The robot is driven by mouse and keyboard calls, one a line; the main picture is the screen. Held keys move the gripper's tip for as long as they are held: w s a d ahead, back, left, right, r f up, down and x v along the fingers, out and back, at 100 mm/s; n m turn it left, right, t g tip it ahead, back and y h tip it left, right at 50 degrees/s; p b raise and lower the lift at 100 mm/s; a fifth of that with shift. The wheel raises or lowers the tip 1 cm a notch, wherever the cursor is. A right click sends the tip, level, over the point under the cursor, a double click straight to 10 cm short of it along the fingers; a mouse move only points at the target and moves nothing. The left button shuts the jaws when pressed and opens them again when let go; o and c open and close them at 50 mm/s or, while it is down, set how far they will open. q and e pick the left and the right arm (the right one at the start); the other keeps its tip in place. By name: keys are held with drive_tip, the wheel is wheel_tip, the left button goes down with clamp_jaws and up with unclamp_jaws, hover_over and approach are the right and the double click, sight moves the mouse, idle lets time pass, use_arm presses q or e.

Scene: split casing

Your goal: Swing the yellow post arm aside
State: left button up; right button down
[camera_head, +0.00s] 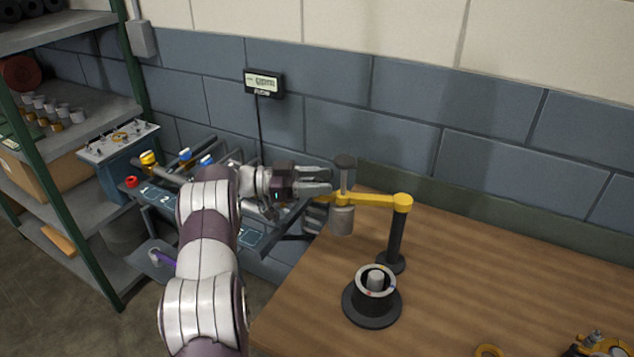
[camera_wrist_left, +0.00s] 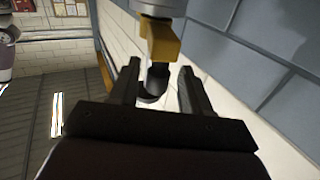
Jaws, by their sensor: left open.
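The yellow post arm (camera_head: 375,200) reaches left from the top of a black post (camera_head: 396,240) on the wooden table. At its free end is a grey cylinder (camera_head: 342,220) with a dark knob (camera_head: 345,162) above it. My left gripper (camera_head: 328,181) is open at this free end, its fingers pointing right. In the left wrist view, the yellow arm end (camera_wrist_left: 160,42) and a grey cylinder (camera_wrist_left: 158,8) lie ahead of the open fingers (camera_wrist_left: 158,78). I cannot tell whether the fingers touch them. My right gripper is not in view.
A black round holder (camera_head: 372,295) with a grey core stands on the table (camera_head: 480,265) in front of the post. A yellow ring (camera_head: 489,351) lies at the front edge. A blue-grey rack (camera_head: 160,200) and shelves (camera_head: 70,150) stand left. The table's right side is mostly clear.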

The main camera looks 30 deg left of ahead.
use_arm(q)
drive_tip(key=shift+w+f, duration=0.1)
drive_tip(key=b+v, duration=0.3)
drive_tip(key=v, duration=0.9)
drive_tip(key=shift+a, duration=0.25)
